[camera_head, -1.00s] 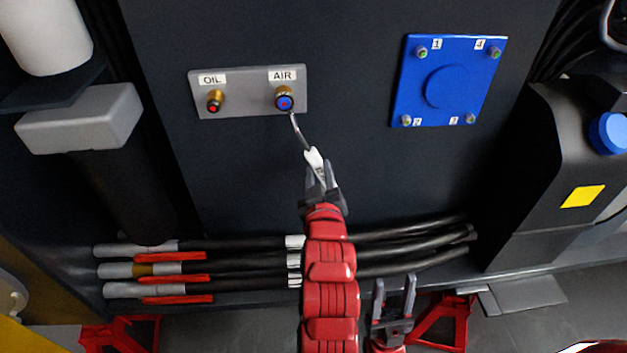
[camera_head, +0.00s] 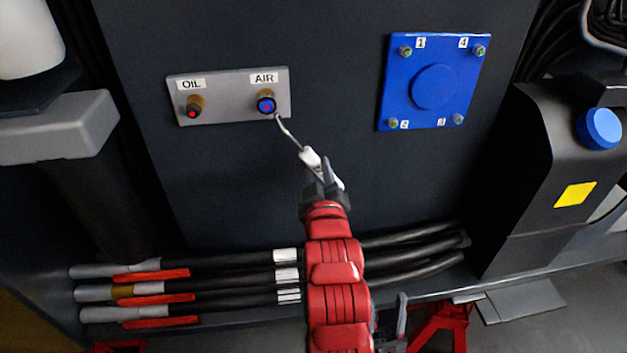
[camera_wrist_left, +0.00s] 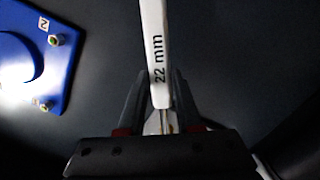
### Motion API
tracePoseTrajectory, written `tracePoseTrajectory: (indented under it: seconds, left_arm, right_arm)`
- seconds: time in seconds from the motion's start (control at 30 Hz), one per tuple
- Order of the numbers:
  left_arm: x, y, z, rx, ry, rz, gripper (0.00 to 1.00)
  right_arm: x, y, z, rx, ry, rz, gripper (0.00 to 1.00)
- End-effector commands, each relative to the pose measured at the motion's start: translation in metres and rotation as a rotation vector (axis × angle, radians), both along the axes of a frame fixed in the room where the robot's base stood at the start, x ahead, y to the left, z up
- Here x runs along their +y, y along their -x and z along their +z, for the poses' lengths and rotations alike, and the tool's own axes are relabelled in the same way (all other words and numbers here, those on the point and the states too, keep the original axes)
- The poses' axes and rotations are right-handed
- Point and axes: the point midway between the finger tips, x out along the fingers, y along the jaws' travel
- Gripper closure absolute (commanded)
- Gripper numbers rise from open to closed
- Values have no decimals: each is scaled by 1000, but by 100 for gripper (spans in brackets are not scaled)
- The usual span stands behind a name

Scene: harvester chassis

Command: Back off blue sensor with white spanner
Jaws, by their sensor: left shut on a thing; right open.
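The blue sensor (camera_head: 266,104) sits in a brass fitting under the AIR label on a grey plate (camera_head: 228,108). The white spanner (camera_head: 309,158) is held by my left gripper (camera_head: 322,184), which is shut on its handle. In the left wrist view the spanner (camera_wrist_left: 155,55) reads "22 mm" and points up, out of the frame. In the head view its metal head lies just below and right of the blue sensor. I cannot tell whether it touches. My right gripper (camera_head: 401,318) is low in the head view, partly hidden behind my left arm, open and empty.
A red-tipped sensor (camera_head: 193,111) sits under the OIL label on the same plate. A blue cover plate (camera_head: 430,82) with numbered bolts is to the right. Black hoses with red levers (camera_head: 155,275) run along the bottom. The dark panel around the plate is clear.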

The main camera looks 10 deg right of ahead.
Motion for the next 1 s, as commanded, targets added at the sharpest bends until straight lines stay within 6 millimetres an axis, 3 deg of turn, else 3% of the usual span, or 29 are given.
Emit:
tracePoseTrajectory:
  seconds: [0.4, 0.87, 1.0]
  left_arm:
    - [-14, 0, 9, -3, 124, 1, 100]
    - [-17, 0, 14, -2, 146, 0, 100]
    - [-20, 0, 15, -4, 176, -1, 100]
  right_arm:
    - [0, 0, -32, 0, 0, 0, 50]
    - [0, 0, -34, 0, 0, 0, 50]
    - [0, 0, -43, 0, 0, 0, 50]
